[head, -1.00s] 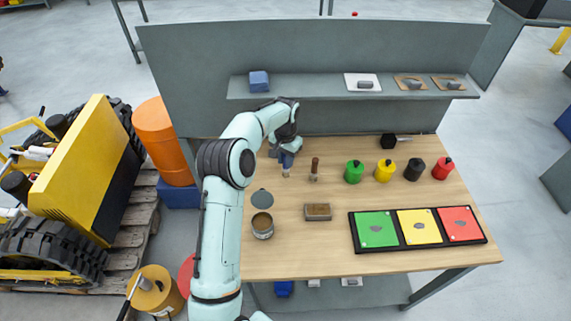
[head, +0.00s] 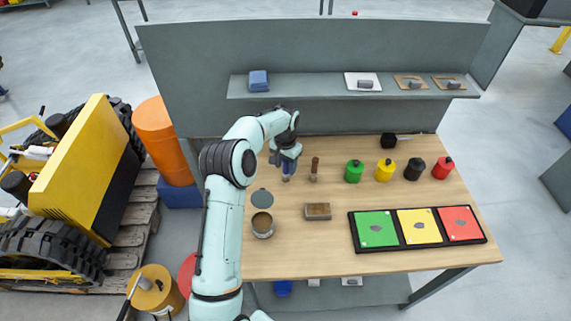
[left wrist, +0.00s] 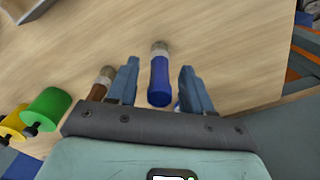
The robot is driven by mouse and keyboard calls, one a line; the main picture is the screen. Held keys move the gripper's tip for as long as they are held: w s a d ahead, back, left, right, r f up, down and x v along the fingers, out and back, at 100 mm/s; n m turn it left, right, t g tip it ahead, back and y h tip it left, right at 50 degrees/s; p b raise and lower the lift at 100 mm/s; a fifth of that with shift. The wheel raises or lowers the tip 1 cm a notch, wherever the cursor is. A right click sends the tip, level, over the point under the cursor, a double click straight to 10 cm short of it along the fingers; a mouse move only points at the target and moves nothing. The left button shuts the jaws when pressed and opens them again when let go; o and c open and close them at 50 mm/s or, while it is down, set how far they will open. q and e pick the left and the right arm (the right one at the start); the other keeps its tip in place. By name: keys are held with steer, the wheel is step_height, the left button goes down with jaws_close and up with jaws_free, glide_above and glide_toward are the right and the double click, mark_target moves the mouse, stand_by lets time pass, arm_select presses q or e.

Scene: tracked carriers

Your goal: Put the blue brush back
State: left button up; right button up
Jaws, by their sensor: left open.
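The blue brush (left wrist: 159,82) is on the wooden table, between the two open fingers of my left gripper (left wrist: 160,88) in the left wrist view. The fingers stand apart from it on both sides. In the head view my left gripper (head: 287,160) is near the back left of the table. The blue brush (head: 286,173) shows there just below the fingers, partly hidden by them. A brown-handled brush (head: 314,170) stands just to the right; it also shows in the left wrist view (left wrist: 98,88). My right gripper is not in view.
Green (head: 354,171), yellow (head: 385,170), black (head: 414,169) and red (head: 443,168) canisters stand to the right. An open can (head: 263,225), a round lid (head: 262,198) and a block brush (head: 318,211) are nearer. A shelf (head: 310,85) runs behind the table.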

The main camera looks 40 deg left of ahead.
arm_select(q)
step_height(320, 180, up, 12)
steer(key=shift+r, duration=0.2)
stand_by(0.7)
